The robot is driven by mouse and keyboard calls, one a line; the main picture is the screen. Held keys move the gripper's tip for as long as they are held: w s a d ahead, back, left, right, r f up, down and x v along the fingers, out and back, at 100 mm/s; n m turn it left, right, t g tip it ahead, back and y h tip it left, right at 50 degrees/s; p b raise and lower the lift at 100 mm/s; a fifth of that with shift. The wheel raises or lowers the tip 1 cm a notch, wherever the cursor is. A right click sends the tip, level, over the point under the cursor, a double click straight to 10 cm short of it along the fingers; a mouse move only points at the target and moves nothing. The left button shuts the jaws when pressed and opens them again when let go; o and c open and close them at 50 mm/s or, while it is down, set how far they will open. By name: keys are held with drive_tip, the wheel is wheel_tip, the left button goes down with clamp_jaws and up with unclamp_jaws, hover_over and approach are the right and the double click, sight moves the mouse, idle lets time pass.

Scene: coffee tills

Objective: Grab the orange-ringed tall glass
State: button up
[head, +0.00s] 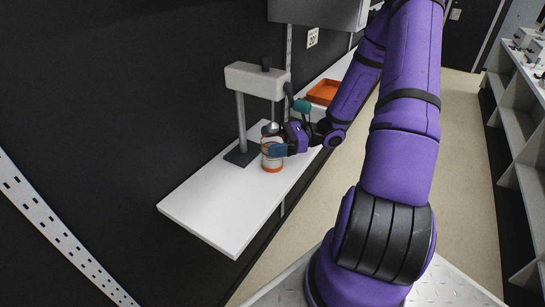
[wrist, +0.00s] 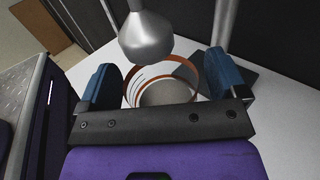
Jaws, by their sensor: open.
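The orange-ringed tall glass (head: 271,163) stands upright on the white counter, below the grey head of a stand. It looks clear to whitish, with orange bands. In the wrist view the glass (wrist: 150,88) is seen from above, with an orange rim and an open mouth. My gripper (head: 272,143) is at the glass, its blue fingertips around the upper part. In the wrist view my gripper (wrist: 167,82) is open, one finger on each side of the glass, with gaps showing. The front of the glass is partly hidden by the gripper's dark bar.
A grey metal nozzle (wrist: 145,38) hangs just over the glass mouth. The stand (head: 252,78) has thin posts and a dark base close by on the left. An orange tray (head: 323,92) lies farther back. The near part of the counter (head: 222,205) is clear.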

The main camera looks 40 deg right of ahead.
drive_tip(key=c, duration=1.6)
drive_tip(key=shift+o, duration=0.2)
drive_tip(key=shift+r, duration=0.2)
